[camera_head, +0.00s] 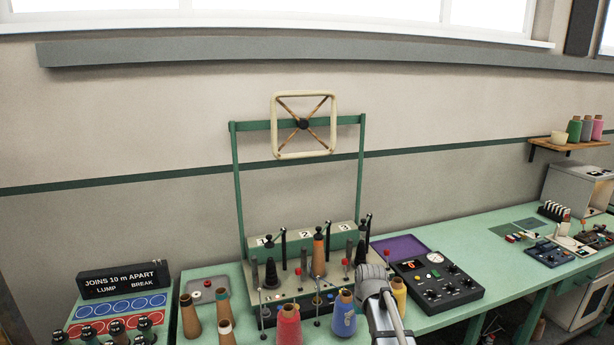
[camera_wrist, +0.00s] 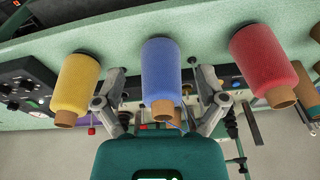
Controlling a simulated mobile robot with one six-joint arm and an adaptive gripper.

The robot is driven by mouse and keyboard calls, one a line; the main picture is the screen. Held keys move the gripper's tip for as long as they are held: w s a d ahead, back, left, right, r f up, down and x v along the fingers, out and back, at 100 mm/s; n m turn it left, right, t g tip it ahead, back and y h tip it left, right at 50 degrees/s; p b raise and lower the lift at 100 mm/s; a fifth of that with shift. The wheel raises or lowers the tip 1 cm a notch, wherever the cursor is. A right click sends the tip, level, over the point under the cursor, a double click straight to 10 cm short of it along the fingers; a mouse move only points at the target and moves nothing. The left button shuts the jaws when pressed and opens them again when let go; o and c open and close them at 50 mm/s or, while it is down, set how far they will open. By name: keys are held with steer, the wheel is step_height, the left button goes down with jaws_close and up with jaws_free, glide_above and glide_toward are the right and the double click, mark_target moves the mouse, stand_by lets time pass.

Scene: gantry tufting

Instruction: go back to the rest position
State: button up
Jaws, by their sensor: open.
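My gripper (camera_wrist: 161,78) is open, with its two grey fingers spread apart in the wrist view. The blue cone of yarn (camera_wrist: 160,75) shows between the fingers, and I cannot tell how near they are to it. Nothing is seen gripped. In the head view my arm reaches in at the lower right of the blue cone (camera_head: 343,314), close to the yellow cone (camera_head: 399,292). The fingers themselves are hard to make out there. The red cone (camera_head: 289,325) stands to the left of the blue one.
A green frame stand (camera_head: 238,180) with numbered stations stands behind the cones. Bare brown cones (camera_head: 191,318) and a sign reading JOINS 10 m APART (camera_head: 123,279) are at the left. A black control box (camera_head: 436,281) is at the right. The bench (camera_head: 490,238) has clear room beyond it.

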steer(key=s+d+f+m+g+b, duration=0.1)
steer(key=s+f+m+g+b, duration=0.1)
steer(key=s+f+b, duration=0.9)
steer(key=s+f, duration=0.2)
steer(key=s, duration=0.4)
steer(key=shift+s+d+f+h+b, duration=0.15)
steer(key=shift+d+f+h+b, duration=0.15)
steer(key=shift+b, duration=0.1)
stand_by(0.5)
